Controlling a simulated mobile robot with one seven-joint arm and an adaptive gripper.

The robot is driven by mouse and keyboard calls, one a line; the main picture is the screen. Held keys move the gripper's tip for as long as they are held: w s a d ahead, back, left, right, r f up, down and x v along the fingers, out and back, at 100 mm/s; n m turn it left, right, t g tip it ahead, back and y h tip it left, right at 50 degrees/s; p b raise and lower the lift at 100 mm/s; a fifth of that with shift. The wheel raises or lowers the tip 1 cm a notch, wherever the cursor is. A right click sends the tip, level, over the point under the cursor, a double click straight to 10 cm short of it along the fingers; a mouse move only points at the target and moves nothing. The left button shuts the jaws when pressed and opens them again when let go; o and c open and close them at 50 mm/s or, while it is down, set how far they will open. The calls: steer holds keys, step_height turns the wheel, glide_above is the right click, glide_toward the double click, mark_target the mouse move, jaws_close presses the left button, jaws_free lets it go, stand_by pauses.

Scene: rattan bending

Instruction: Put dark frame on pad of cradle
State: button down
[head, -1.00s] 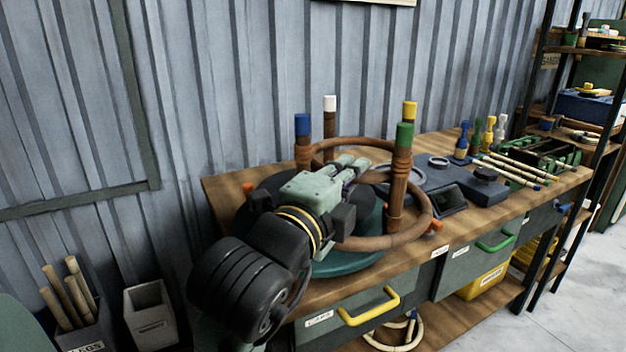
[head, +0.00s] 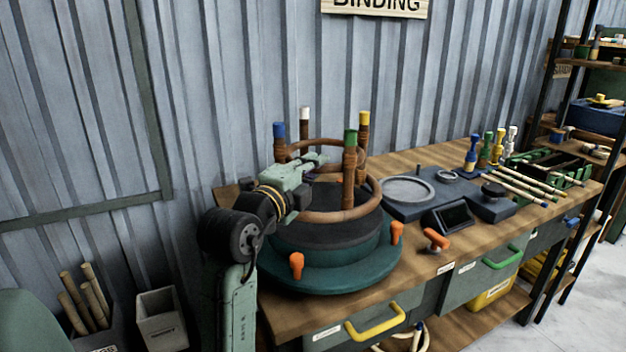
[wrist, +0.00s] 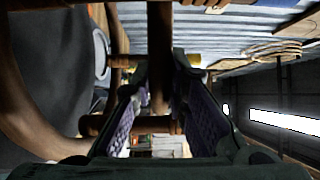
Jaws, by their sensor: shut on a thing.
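The dark frame (head: 350,185) is brown rattan: two rings joined by upright legs with blue, white, yellow and green ends pointing up. It is over a round teal stand with a dark top, apparently the cradle (head: 330,272) and its pad (head: 315,236). I cannot tell whether the lower ring touches the pad. My gripper (head: 312,170) reaches in from the left, shut on the frame. In the wrist view a brown leg (wrist: 159,60) stands between the gripper's purple-padded fingers (wrist: 158,112). The frame's far underside is hidden.
A dark-blue fixture with a round plate (head: 408,190) is close on the right. The wall is behind.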

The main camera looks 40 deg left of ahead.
steer(key=shift+f+p, duration=0.55)
steer(key=shift+f, duration=1.2)
steer(key=c, duration=1.6)
jaws_free()
